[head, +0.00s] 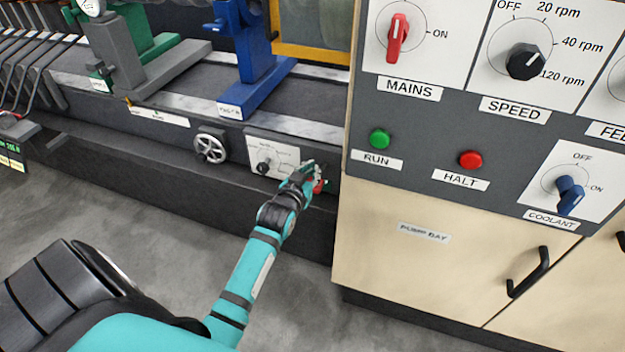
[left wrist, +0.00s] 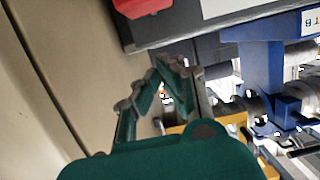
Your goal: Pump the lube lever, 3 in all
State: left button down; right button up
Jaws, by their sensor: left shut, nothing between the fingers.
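A small red part (head: 320,185), which looks like the lube lever, sits on the machine's front at the right end of the small dial plate. My left gripper (head: 308,170) is right beside it and partly hides it, so I cannot tell whether they touch. The lever's label and its angle do not show. In the left wrist view, the fingers of my left gripper (left wrist: 165,75) are shut and empty, and a red part (left wrist: 142,7) shows at the top edge, apart from the fingertips. My right gripper is not in view.
The cream cabinet (head: 420,280) with the control panel stands close to the right of my left arm. A handwheel (head: 210,147) and a dial plate (head: 272,156) are left of the gripper. A blue stand (head: 245,60) rises above on the machine bed. The floor in front is clear.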

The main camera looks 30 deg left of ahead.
pick_arm(q)
jog(key=shift+w+a+f, duration=0.1)
jog(key=shift+w+f, duration=0.15)
jog(key=shift+f, duration=0.85)
jog(key=shift+w+f, duration=0.2)
jog(key=shift+f, duration=0.85)
notch_tip(320, 180, down, 6)
jog(key=s+b, duration=0.1)
jog(key=shift+s, duration=0.2)
jog(key=shift+d+f, duration=0.15)
jog(key=shift+d, duration=0.05)
